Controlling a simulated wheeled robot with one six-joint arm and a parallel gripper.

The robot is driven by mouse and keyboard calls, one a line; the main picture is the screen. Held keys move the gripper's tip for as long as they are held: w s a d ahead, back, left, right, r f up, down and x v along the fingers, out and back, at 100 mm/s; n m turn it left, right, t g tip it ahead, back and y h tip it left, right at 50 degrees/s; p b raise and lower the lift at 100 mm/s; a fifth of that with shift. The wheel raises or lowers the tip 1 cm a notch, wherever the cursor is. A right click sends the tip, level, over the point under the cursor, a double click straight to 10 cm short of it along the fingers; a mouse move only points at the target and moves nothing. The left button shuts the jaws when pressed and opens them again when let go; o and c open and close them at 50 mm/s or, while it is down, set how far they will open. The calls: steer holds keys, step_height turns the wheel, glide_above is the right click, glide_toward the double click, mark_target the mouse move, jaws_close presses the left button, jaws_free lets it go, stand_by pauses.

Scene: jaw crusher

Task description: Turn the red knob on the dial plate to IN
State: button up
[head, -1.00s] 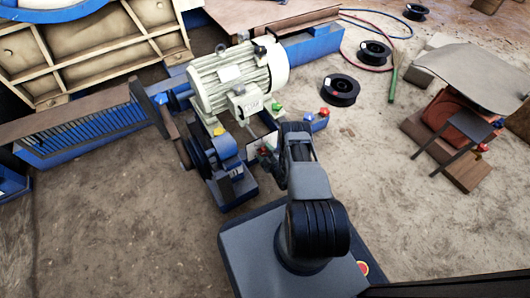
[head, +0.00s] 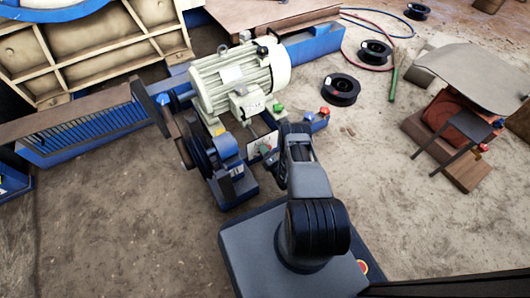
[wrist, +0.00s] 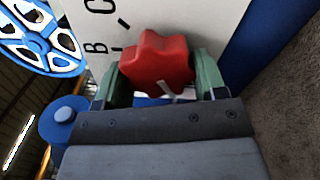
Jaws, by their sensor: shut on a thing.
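The red knob (wrist: 157,63) is star-shaped and sits in front of a white dial plate (wrist: 135,15) in the wrist view. My gripper (wrist: 157,78) is shut on it, with one green finger on each side. A pale mark shows on the knob's near lower part. The letters B (wrist: 96,47) and C and two black tick marks show on the plate left of and above the knob. The word IN is not visible. In the head view the white plate (head: 253,152) stands beside the motor, and my gripper (head: 265,151) is at its face, small and partly hidden.
A green button (head: 278,107) and a red button (head: 324,111) are close by. A blue spoked wheel (wrist: 40,40) shows left in the wrist view. Bare floor lies to the right.

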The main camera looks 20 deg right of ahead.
steer(key=shift+d+n, duration=0.1)
steer(key=shift+n, duration=1.4)
steer(key=o, duration=0.9)
